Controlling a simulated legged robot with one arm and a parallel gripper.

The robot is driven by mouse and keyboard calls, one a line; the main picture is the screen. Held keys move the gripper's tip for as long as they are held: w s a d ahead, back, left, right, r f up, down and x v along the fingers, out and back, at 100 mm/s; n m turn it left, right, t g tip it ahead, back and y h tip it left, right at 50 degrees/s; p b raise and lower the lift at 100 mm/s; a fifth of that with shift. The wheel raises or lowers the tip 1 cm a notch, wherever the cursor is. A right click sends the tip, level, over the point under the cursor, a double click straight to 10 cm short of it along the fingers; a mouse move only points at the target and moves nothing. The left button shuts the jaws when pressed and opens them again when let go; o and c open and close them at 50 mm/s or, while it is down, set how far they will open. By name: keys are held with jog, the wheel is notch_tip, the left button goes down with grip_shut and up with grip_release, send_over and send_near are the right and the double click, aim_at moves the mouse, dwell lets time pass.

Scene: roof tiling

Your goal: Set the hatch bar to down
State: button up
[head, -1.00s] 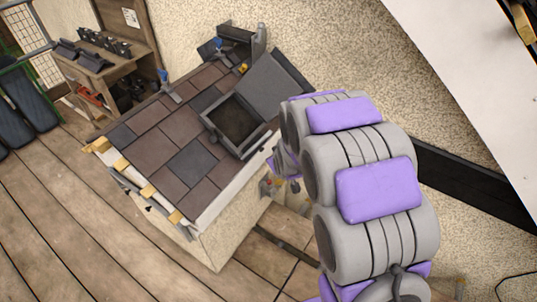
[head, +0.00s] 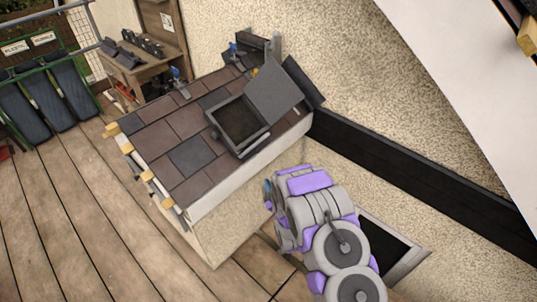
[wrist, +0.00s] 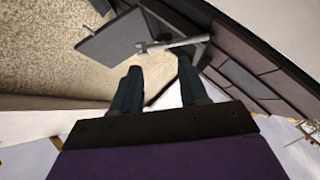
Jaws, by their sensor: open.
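The roof hatch stands open on the tiled roof mock-up, with its grey lid (head: 275,88) tilted up and its dark frame (head: 213,122) around the opening. In the wrist view the lid (wrist: 108,42) is a dark panel at the top left. A light grey bar (wrist: 175,43), which looks like the hatch bar, lies across the top, beyond my fingertips. In the head view a short pale bar (head: 255,144) shows at the frame's near edge. My gripper (wrist: 158,72) is open and empty, with a gap to the bar.
Brown and dark tiles (head: 157,142) cover the sloped roof. A workbench (head: 140,70) stands behind it. A dark opening (head: 385,242) lies in the floor near my arm. The wooden deck (head: 70,215) at the left is clear.

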send_near(259, 151)
jog(key=shift+d+f+b+x, duration=0.2)
jog(key=shift+b+x, duration=0.35)
jog(key=shift+x, duration=1.25)
jog(key=shift+d+f+b+x, duration=0.15)
jog(key=shift+b+x, duration=0.4)
jog(key=shift+x, duration=1.2)
jog(key=shift+d+f+b+x, duration=0.2)
jog(key=shift+b+x, duration=0.35)
jog(key=shift+x, duration=1.25)
jog(key=shift+w+a, duration=0.15)
jog(key=shift+a, duration=0.45)
jog(key=shift+c, duration=0.2)
jog(key=c, duration=0.3)
jog(key=shift+d, duration=0.15)
jog(key=c, duration=0.5)
jog(key=shift+f, duration=0.1)
grip_shut()
jog(key=shift+f, duration=0.1)
